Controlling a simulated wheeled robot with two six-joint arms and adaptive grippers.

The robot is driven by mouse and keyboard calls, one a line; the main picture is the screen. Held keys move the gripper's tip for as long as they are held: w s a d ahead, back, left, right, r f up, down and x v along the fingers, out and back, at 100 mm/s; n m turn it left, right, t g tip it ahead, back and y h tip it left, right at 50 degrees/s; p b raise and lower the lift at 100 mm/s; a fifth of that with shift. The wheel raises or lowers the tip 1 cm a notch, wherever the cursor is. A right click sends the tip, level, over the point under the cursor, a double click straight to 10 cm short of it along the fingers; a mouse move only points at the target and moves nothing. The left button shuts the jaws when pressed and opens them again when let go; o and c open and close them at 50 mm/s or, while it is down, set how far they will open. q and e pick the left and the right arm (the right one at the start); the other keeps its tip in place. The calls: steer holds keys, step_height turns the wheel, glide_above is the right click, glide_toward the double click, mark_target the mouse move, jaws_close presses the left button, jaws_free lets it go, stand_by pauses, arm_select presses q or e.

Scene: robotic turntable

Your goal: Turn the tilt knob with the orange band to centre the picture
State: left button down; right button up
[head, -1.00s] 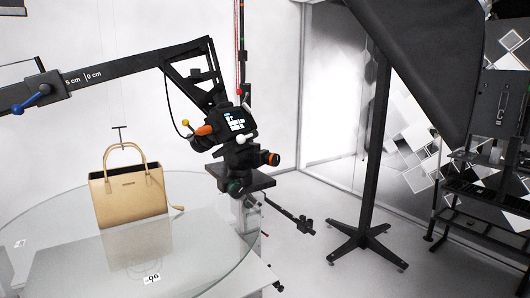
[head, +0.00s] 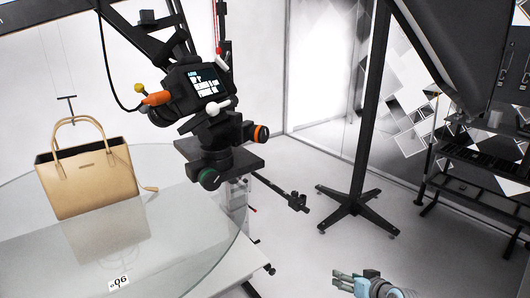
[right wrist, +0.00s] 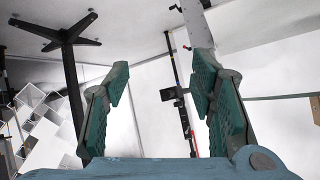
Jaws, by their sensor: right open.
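The tilt knob with the orange band (head: 257,132) is a black knob on the right side of the camera head, above the round glass turntable (head: 190,240). The camera (head: 196,88) is mounted above it, its lit screen facing me. A tan handbag (head: 88,178) stands upright on the turntable. My right gripper (head: 340,280) is at the bottom edge of the head view, well below and right of the knob, touching nothing. In the right wrist view its two teal-padded fingers (right wrist: 160,92) are apart with nothing between them. My left gripper is not in view.
A black stand (head: 355,200) with splayed feet is at right. A black shelf rack (head: 480,165) stands far right.

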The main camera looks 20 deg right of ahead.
steer(key=w+a+r+n+t+y+b, duration=0.1)
steer(key=w+a+r+n+t+y, duration=0.15)
steer(key=r, duration=1.25)
steer(key=w+a+r+n+t+y, duration=0.1)
steer(key=w+a+r+n+y, duration=0.15)
steer(key=r, duration=1.15)
steer(key=n+g+y, duration=0.2)
steer(key=n+y, duration=0.5)
glide_toward(266, 135)
steer(key=p+x, duration=0.5)
steer(key=x, duration=0.4)
steer(key=shift+w+a+r, duration=0.1)
steer(key=shift+a, duration=0.2)
steer(key=shift+w+a, duration=0.1)
steer(key=shift+a, duration=0.05)
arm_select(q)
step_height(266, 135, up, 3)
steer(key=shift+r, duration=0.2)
arm_select(e)
steer(key=shift+w, duration=0.1)
